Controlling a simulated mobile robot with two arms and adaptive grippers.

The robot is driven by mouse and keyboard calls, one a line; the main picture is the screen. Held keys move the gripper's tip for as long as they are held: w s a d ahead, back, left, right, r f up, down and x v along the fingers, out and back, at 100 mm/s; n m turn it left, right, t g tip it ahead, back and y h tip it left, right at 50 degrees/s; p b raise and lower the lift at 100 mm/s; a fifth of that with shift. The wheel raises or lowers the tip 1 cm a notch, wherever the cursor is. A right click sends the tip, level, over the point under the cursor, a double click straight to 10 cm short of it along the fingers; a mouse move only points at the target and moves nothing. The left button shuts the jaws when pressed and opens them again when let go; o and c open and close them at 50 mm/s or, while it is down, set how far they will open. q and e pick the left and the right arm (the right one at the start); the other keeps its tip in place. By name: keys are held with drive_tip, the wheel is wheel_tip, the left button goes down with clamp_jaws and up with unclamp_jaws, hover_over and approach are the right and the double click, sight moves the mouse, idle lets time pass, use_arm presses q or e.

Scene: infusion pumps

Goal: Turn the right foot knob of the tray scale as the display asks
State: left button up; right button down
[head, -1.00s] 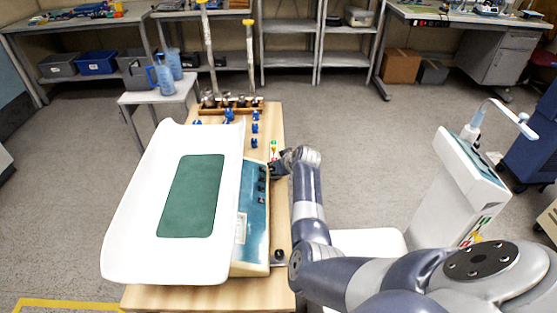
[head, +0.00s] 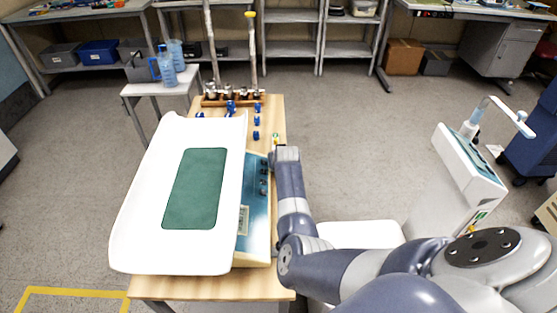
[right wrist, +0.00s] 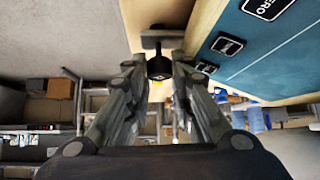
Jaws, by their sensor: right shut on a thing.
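The tray scale (head: 130,235) stands on a wooden table, with a white curved tray and a green mat (head: 195,188). Its blue panel (head: 256,222) faces right and carries dark buttons and a small pale display (head: 243,219), too small to read. In the right wrist view the panel (right wrist: 285,45) shows a ZERO label. My right gripper (head: 274,153) is at the far right side of the scale. The wrist view shows its fingers (right wrist: 160,70) shut on a black foot knob (right wrist: 158,68) below a grey bracket. My left gripper is not in view.
A rack of metal weights (head: 232,99) and several blue pieces (head: 256,123) are at the table's far end. A stool (head: 160,86) with blue bottles stands beyond. A white device (head: 465,165) stands at right. Open floor lies between.

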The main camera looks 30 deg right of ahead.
drive_tip(key=shift+f, duration=0.1)
drive_tip(key=c, duration=1.4)
unclamp_jaws()
